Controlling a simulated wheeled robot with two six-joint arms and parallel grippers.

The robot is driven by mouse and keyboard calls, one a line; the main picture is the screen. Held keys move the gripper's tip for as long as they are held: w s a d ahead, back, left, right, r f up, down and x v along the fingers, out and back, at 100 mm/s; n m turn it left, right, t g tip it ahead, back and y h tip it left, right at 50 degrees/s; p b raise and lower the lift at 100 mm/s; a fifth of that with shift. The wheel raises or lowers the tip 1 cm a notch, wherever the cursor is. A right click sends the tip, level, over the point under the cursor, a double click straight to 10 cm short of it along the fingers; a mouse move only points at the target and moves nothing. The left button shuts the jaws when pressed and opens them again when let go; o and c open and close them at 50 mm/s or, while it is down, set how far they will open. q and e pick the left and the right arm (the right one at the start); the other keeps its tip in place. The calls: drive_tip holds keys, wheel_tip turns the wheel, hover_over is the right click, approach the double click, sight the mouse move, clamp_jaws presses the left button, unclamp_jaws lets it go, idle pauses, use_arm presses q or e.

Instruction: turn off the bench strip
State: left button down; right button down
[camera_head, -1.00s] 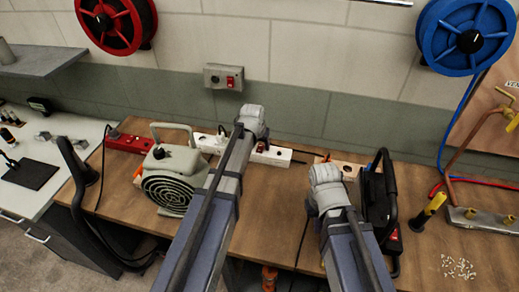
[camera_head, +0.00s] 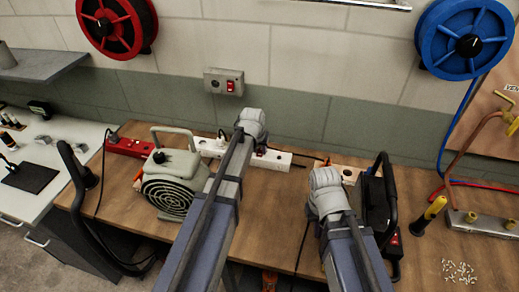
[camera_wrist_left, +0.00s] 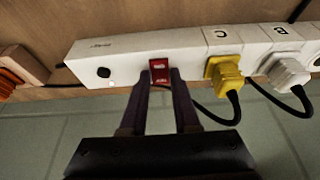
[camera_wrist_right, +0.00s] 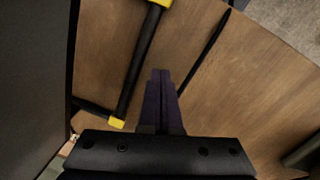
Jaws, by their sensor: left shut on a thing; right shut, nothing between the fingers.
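The white bench strip (camera_head: 278,160) lies along the back of the wooden bench. In the left wrist view its red rocker switch (camera_wrist_left: 160,72) sits between my left fingertips, near a black round knob and a small pale light. My left gripper (camera_wrist_left: 159,76) is shut on the switch. In the head view my left arm hides most of that gripper and part of the strip. A yellow plug (camera_wrist_left: 226,76) sits in socket C and a white plug (camera_wrist_left: 287,72) in socket B. My right gripper (camera_wrist_right: 160,76) is shut and empty above the bench.
A grey-green fan heater (camera_head: 172,185) stands left of my left arm, with a red strip (camera_head: 130,147) behind it. A black-handled device (camera_head: 376,205) stands beside my right arm. A grey wall box (camera_head: 224,81) with a red switch hangs above.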

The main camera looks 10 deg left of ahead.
sight(259, 154)
use_arm(q)
drive_tip(key=shift+w+r+g+p, duration=0.2)
drive_tip(key=shift+w+g+p, duration=0.25)
drive_tip(key=shift+g+p, duration=0.1)
use_arm(e)
drive_tip(key=shift+r, duration=0.6)
use_arm(q)
drive_tip(key=shift+w+f+g, duration=0.1)
drive_tip(key=shift+w+g, duration=0.05)
drive_tip(key=shift+g, duration=0.5)
use_arm(e)
drive_tip(key=shift+r, duration=0.2)
use_arm(q)
drive_tip(key=shift+p, duration=0.3)
drive_tip(key=shift+s, duration=0.2)
drive_tip(key=c, duration=0.6)
unclamp_jaws()
drive_tip(key=shift+c, duration=0.2)
use_arm(e)
drive_tip(key=shift+r, duration=0.1)
use_arm(q)
wheel_tip(259, 154, up, 8)
drive_tip(key=s+p, duration=0.1)
drive_tip(key=p, duration=0.6)
drive_tip(key=shift+f+p, duration=0.15)
drive_tip(key=shift+p, duration=0.2)
use_arm(e)
wheel_tip(259, 154, up, 8)
